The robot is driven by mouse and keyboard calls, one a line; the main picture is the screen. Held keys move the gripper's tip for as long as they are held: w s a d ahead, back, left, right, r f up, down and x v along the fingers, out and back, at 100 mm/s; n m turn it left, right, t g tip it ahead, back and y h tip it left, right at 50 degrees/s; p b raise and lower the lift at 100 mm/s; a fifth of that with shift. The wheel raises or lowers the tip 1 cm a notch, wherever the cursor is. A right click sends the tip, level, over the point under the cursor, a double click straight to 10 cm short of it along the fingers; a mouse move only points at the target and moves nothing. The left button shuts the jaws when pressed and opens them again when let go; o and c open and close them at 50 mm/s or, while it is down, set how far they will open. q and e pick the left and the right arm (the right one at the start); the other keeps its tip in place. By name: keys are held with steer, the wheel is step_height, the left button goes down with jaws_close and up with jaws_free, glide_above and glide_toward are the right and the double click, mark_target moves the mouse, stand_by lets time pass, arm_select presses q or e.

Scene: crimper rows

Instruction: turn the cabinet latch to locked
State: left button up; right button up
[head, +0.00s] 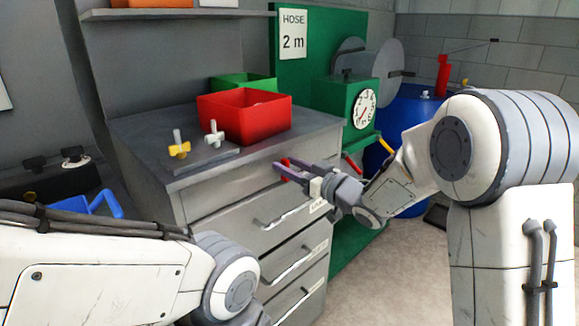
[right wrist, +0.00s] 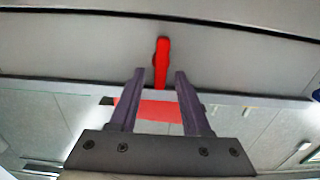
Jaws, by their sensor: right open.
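The cabinet (head: 235,199) is grey, with several drawers. Its red latch (right wrist: 161,62) shows in the right wrist view as a narrow upright bar on the grey front, just beyond and between my fingertips. In the head view a bit of red (head: 285,161) shows by the fingertips at the top drawer; the rest is hidden by the gripper. My right gripper (head: 279,171) is open, its purple fingers pointing at the cabinet front; in the right wrist view the fingers (right wrist: 159,72) flank the latch's lower end with gaps. My left gripper is out of view.
A red bin (head: 244,120), a green bin (head: 243,80) and two small valves, one yellow (head: 179,148), stand on the cabinet top. A green stand with a dial (head: 364,108) and a blue drum (head: 405,112) are to the right. Drawer handles (head: 283,222) stick out below my right gripper.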

jaws_close()
steer(key=shift+s+a+f+n+b, duration=0.2)
steer(key=shift+f+n+b, duration=0.15)
steer(key=shift+n+b, duration=2.6)
steer(key=shift+s+a+f+n+b, duration=0.2)
steer(key=shift+a+f+n+b, duration=0.1)
steer(key=shift+n+b, duration=2.6)
steer(key=shift+s+a+f+n+b, duration=0.2)
steer(key=shift+f+n+b, duration=0.15)
steer(key=shift+n+b, duration=2.55)
steer(key=shift+n, duration=0.35)
